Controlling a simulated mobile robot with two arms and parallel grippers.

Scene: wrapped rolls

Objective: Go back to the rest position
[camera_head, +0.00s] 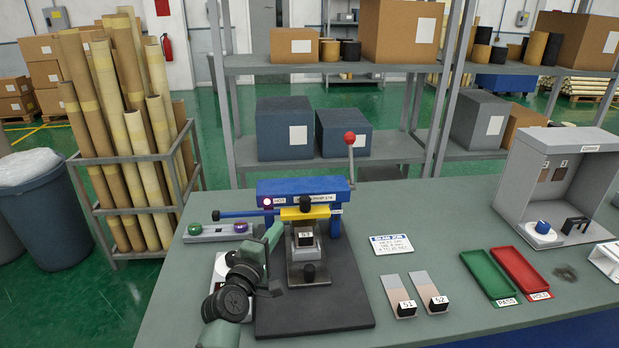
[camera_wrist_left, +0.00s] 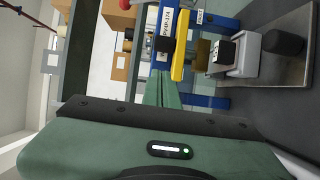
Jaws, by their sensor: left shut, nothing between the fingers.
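My left gripper (camera_head: 268,238) comes in from the lower left over the worktable (camera_head: 420,220). Its green fingers are shut and empty, at the left side of a blue press (camera_head: 300,187) with a yellow bar (camera_head: 305,212). In the left wrist view the closed fingers (camera_wrist_left: 168,88) point toward the press's blue and yellow parts. A small block with a white label (camera_head: 306,238) sits on the press's metal holder. From these views I cannot tell whether the fingers touch the press. My right gripper is not in view.
A button box (camera_head: 218,231) stands left of the press, whose red-knobbed lever (camera_head: 350,138) rises at its right. Samples S1 (camera_head: 399,296) and S2 (camera_head: 430,292), a green tray (camera_head: 489,274), a red tray (camera_head: 523,272) and a grey booth (camera_head: 560,178) lie further right.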

